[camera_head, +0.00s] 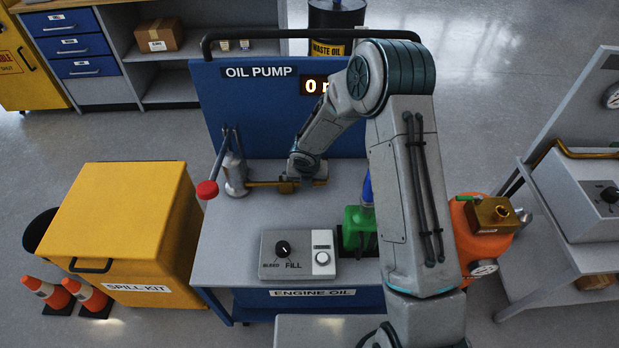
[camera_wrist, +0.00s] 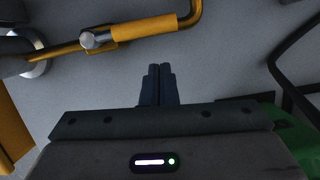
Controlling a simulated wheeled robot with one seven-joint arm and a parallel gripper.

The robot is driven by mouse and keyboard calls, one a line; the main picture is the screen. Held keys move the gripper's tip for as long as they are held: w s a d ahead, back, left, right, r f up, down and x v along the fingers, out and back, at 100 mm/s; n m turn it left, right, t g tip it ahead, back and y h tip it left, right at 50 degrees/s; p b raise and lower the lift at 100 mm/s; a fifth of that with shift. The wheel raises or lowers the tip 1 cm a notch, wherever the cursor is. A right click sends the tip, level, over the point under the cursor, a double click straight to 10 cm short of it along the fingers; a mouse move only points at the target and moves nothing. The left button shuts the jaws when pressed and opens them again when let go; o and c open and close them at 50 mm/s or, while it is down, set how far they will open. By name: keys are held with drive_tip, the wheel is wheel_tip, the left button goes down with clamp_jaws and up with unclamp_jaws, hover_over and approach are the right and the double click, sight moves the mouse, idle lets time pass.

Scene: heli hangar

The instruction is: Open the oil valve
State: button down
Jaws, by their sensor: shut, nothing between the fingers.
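A brass pipe (camera_head: 262,184) runs right from a grey hand pump (camera_head: 235,175) on the oil pump bench. A yellow sleeved handle (camera_wrist: 145,27) shows at a round metal fitting (camera_wrist: 92,40) on the brass pipe in the wrist view. It looks like the valve lever, though I cannot be sure. My gripper (camera_wrist: 158,84) is shut and empty, its fingertips together over the grey bench top. The handle lies above the fingertips in the wrist picture, apart from them. In the head view my wrist hangs beside the pipe's right end and partly hides it.
A control box (camera_head: 300,255) with a BLEED/FILL knob and a green container (camera_head: 355,228) stand on the bench. A red-knobbed lever (camera_head: 207,189) juts left. A yellow spill kit (camera_head: 125,230) stands left. An orange tank (camera_head: 475,240) stands right.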

drive_tip(key=s+p+v, duration=0.1)
drive_tip(key=p+v, duration=0.1)
drive_tip(key=v, duration=0.8)
drive_tip(key=shift+s, duration=0.1)
